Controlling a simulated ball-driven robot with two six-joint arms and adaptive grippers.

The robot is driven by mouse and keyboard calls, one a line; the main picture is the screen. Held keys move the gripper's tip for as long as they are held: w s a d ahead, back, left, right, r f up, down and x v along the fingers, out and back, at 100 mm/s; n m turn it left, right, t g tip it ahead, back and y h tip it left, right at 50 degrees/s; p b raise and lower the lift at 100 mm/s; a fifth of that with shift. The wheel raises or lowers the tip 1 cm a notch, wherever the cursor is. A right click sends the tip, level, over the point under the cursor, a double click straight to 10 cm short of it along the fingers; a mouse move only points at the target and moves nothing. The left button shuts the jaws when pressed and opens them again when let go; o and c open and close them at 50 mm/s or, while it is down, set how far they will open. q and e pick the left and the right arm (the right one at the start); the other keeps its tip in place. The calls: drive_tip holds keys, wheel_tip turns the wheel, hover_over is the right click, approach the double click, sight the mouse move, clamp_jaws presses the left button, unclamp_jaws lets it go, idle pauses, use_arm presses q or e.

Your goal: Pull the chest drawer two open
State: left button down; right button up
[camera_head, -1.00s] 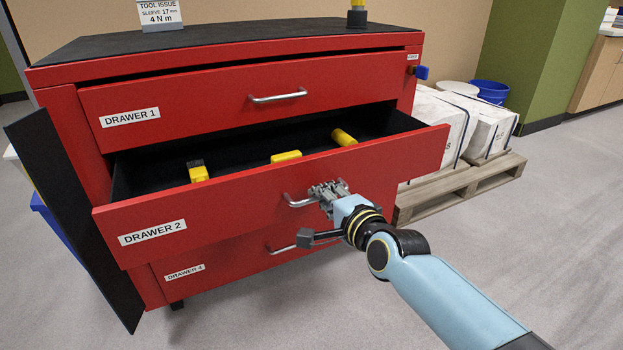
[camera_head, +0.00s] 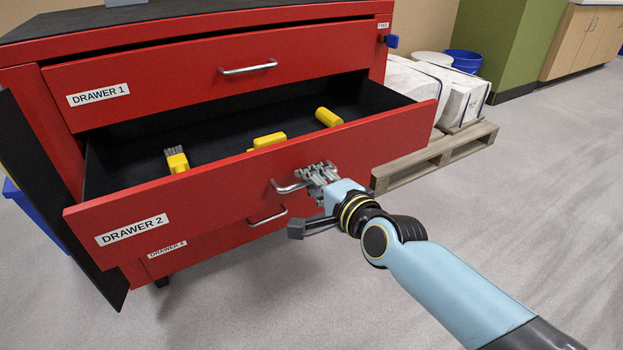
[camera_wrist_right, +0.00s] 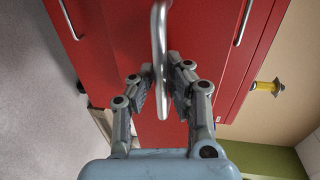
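Drawer two (camera_head: 215,195), a red front labelled "DRAWER 2", stands well out of the red chest, its black inside showing. Its silver bar handle (camera_head: 286,188) is on the right half of the front. My right gripper (camera_head: 312,176) is at the handle's right end. In the right wrist view, the fingers of the right gripper (camera_wrist_right: 160,75) lie close on both sides of the handle (camera_wrist_right: 158,30), shut on it. Part of the handle is hidden by the fingers in the head view. My left gripper is not in view.
Yellow-handled tools (camera_head: 268,140) lie in the open drawer. Drawer one (camera_head: 200,82) above looks shut; the drawer labelled 4 (camera_head: 215,238) is below. A pallet (camera_head: 440,155) with white blocks stands right of the chest. The grey floor in front is clear.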

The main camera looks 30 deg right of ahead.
drive_tip(key=o, duration=0.3)
drive_tip(key=shift+o, duration=0.2)
drive_tip(key=s+r, duration=0.2)
drive_tip(key=s, duration=0.9)
drive_tip(key=shift+s+d+r, duration=0.2)
drive_tip(key=shift+s+d, duration=0.05)
drive_tip(key=shift+s, duration=0.15)
